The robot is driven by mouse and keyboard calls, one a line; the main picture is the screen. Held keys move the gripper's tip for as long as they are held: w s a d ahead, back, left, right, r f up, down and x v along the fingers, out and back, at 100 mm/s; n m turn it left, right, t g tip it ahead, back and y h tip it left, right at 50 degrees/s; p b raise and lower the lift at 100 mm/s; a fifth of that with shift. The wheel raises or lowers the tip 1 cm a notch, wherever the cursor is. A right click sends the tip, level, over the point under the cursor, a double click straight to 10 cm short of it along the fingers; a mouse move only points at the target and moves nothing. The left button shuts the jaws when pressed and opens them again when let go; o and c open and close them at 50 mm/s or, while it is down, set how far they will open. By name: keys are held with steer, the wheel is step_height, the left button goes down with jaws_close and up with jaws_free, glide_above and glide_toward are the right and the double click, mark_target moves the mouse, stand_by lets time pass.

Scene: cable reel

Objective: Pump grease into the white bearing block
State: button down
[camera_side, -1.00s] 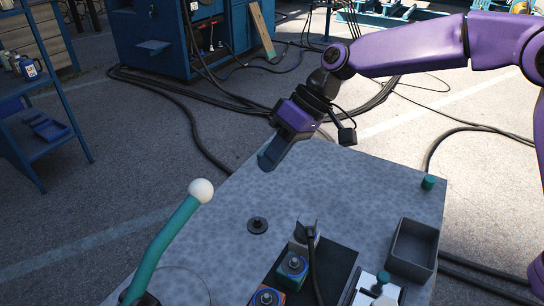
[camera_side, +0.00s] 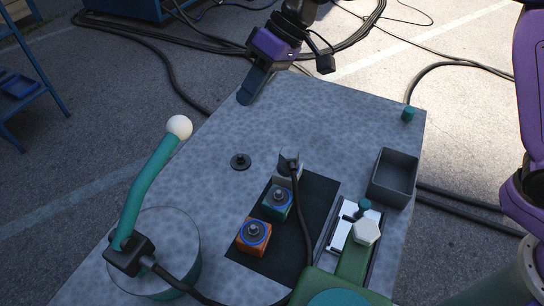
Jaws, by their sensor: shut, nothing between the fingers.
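The bearing block that looks pale grey-white (camera_side: 283,178) stands at the far end of a row on a black mat (camera_side: 318,200). A black hose (camera_side: 305,225) ends at its top; the exact seating there is too small to tell. The hose runs back to the grease pump, a drum (camera_side: 185,235) at lower left with a black head (camera_side: 130,254). The pump's teal lever (camera_side: 143,190) tilts up to the right and ends in a white ball (camera_side: 179,127). My gripper (camera_side: 247,94) is shut and empty near the table's far left edge, apart from the lever and the blocks.
A teal block (camera_side: 277,206) and an orange block (camera_side: 252,240) share the mat. A grey open bin (camera_side: 396,178), a white fixture (camera_side: 345,222) and a small teal cylinder (camera_side: 408,114) are on the right. A black disc (camera_side: 241,161) lies mid-table. The table's far part is clear.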

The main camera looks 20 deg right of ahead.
steer(key=n+h, duration=0.2)
glide_toward(178, 119)
step_height(178, 119, down, 3)
steer(key=d, duration=0.2)
steer(key=s+a+r+t+h, duration=0.1)
steer(key=s+r, duration=0.1)
steer(key=r, duration=0.3)
steer(key=s+a+r+m+t+h, duration=0.1)
steer(key=s+r+t, duration=0.1)
steer(key=r, duration=0.3)
steer(key=shift+s+a+r+t, duration=0.2)
steer(key=shift+s+a+t, duration=0.05)
steer(key=shift+s+t, duration=0.1)
steer(key=shift+f, duration=0.1)
steer(key=x, duration=1.3)
steer(key=shift+d+f, duration=0.2)
steer(key=shift+f, duration=0.35)
